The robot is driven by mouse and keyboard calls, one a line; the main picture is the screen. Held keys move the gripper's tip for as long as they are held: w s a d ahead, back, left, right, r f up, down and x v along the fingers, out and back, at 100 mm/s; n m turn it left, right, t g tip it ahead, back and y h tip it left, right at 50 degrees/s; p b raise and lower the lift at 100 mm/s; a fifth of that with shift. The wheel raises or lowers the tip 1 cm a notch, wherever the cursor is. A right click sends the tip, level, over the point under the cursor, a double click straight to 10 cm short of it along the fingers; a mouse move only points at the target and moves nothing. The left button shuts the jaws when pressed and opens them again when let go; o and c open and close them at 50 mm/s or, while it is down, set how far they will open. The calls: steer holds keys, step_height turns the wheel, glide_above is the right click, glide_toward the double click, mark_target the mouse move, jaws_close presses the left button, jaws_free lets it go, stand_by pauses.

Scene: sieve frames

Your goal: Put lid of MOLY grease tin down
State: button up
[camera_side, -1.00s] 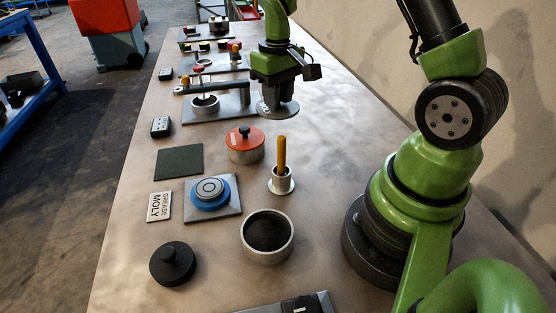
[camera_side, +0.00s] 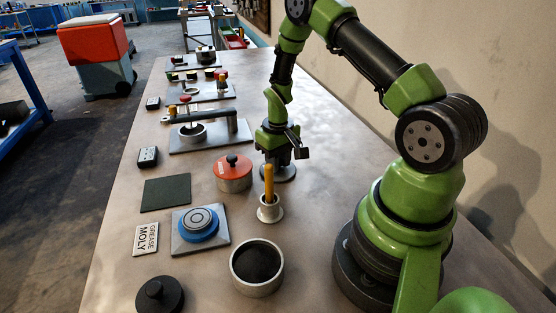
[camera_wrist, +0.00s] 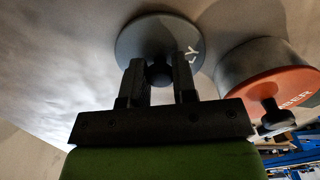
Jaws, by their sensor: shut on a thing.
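My gripper (camera_side: 278,157) is shut on the black knob (camera_wrist: 159,72) of a grey round lid (camera_wrist: 150,35). The letters "LY" show on the lid in the wrist view. In the side view the lid (camera_side: 286,175) is level and low at the table, right of the red-lidded tin; I cannot tell whether it touches the table. An open grey tin (camera_side: 235,272) with dark grease inside stands at the front. A white plate reading "GREASE MOLY" (camera_side: 146,239) lies to its left.
The red-lidded tin (camera_side: 234,181) is close beside the held lid; it also shows in the wrist view (camera_wrist: 262,65). A small cup (camera_side: 269,212) with an orange stick stands just in front. A blue round piece on a plate (camera_side: 179,246) lies left. The table right of my gripper is clear.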

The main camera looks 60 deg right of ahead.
steer(key=shift+f, duration=0.1)
steer(key=o, duration=0.9)
steer(key=a+r+t, duration=0.1)
steer(key=a+r, duration=0.2)
steer(key=r, duration=0.7)
steer(key=a+r+t, duration=0.1)
steer(key=a+r, duration=0.1)
steer(key=r, duration=0.9)
steer(key=s+a+r+t+y, duration=0.1)
steer(key=s+a+r+t, duration=0.4)
steer(key=s+a+r, duration=0.4)
steer(key=s+a, duration=0.3)
steer(key=s, duration=0.1)
steer(key=shift+s+r+y, duration=0.2)
steer(key=shift+s+y, duration=0.15)
steer(key=shift+y, duration=0.05)
steer(key=shift+o, duration=0.4)
steer(key=shift+s+a, duration=0.35)
steer(key=shift+s, duration=0.1)
